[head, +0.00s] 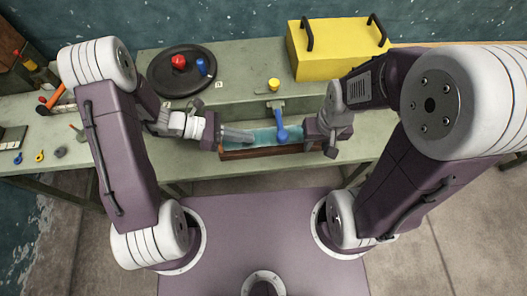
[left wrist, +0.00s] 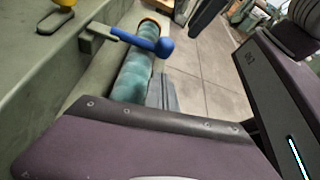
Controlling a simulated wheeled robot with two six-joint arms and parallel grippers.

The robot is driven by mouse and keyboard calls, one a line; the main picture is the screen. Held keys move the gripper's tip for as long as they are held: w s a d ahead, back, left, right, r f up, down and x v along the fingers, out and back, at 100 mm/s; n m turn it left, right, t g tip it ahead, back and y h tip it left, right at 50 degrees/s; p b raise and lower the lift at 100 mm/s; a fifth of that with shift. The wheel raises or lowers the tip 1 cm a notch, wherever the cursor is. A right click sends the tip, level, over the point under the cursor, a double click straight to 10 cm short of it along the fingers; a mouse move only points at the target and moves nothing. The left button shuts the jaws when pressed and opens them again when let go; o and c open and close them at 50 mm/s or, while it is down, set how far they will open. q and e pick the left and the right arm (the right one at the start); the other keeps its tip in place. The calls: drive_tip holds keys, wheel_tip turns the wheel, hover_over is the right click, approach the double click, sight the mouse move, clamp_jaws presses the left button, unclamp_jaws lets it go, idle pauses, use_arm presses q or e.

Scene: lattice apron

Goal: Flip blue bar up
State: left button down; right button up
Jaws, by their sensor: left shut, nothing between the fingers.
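The blue bar (head: 281,124) with a round knob on its end sticks out from a grey bracket on the bench front, toward me, over a teal roller (head: 262,135). In the left wrist view the blue bar (left wrist: 138,40) points out from the bracket, roughly level, across the roller. My left gripper (head: 250,138) is shut and empty, left of the bar and apart from it, over the roller. Its grey fingertips (left wrist: 168,95) show below the knob in the left wrist view. My right gripper (head: 318,143) is to the right of the bar; its jaws are unclear.
A yellow knob (head: 273,85) stands on the bench behind the bracket. A black round plate (head: 182,84) with red and blue pieces is at the back left, a yellow case (head: 338,50) at the back right. Small tools lie at far left.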

sight(279, 120)
use_arm(q)
drive_tip(key=x, duration=0.9)
drive_tip(key=shift+d+f, duration=0.15)
drive_tip(key=shift+d, duration=0.2)
drive_tip(key=shift+s, duration=0.15)
